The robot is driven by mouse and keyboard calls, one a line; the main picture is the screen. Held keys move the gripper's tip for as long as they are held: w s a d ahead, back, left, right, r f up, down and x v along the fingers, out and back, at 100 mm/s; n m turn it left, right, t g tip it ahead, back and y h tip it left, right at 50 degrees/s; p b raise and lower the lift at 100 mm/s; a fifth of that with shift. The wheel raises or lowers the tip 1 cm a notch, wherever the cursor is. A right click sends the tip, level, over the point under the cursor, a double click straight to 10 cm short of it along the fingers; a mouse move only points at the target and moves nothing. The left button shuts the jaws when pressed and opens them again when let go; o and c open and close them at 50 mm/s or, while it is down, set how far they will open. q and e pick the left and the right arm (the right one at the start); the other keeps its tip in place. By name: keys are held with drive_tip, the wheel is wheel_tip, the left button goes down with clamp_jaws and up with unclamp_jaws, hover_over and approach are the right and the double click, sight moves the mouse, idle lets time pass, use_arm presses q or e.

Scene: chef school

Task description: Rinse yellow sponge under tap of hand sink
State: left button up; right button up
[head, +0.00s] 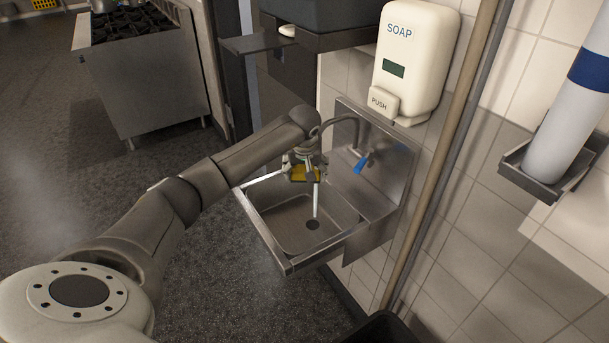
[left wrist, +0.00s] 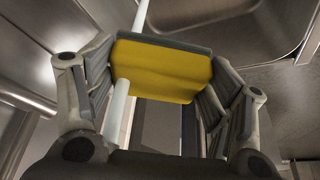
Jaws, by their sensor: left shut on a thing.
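My left gripper (head: 304,172) is over the basin of the steel hand sink (head: 268,235), below the curved tap (head: 343,119). It is shut on the yellow sponge (head: 300,174), which also shows between the fingers in the left wrist view (left wrist: 165,70). A white stream of water (head: 316,202) falls from the tap towards the drain (head: 313,224). In the left wrist view the stream (left wrist: 122,100) meets the sponge's edge and shows again beyond it. A blue tap lever (head: 360,164) is on the sink's back panel. My right gripper is not in view.
A soap dispenser (head: 415,60) hangs on the tiled wall above the sink. A dark shelf (head: 300,42) juts out behind my left arm. A vertical pipe (head: 440,165) runs right of the sink. The floor at left is clear up to a stove (head: 150,75).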

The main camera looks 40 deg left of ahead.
use_arm(q)
drive_tip(key=shift+s, duration=0.1)
idle(0.4)
drive_tip(key=shift+s+d+r, duration=0.1)
drive_tip(key=shift+s, duration=0.1)
drive_tip(key=shift+s+d+p, duration=0.2)
drive_tip(key=shift+s+p, duration=0.2)
drive_tip(key=shift+s, duration=0.1)
drive_tip(key=shift+s+d+p, duration=0.2)
drive_tip(key=shift+s+p, duration=0.2)
drive_tip(key=shift+s, duration=0.1)
drive_tip(key=shift+s+d+p, duration=0.25)
drive_tip(key=shift+s+d, duration=0.1)
drive_tip(key=shift+s, duration=0.45)
drive_tip(key=shift+s+d+p, duration=0.25)
drive_tip(key=shift+s+d, duration=0.05)
drive_tip(key=shift+s, duration=0.55)
drive_tip(key=shift+s+d+p, duration=0.25)
drive_tip(key=shift+s+d, duration=0.1)
drive_tip(key=shift+s, duration=0.45)
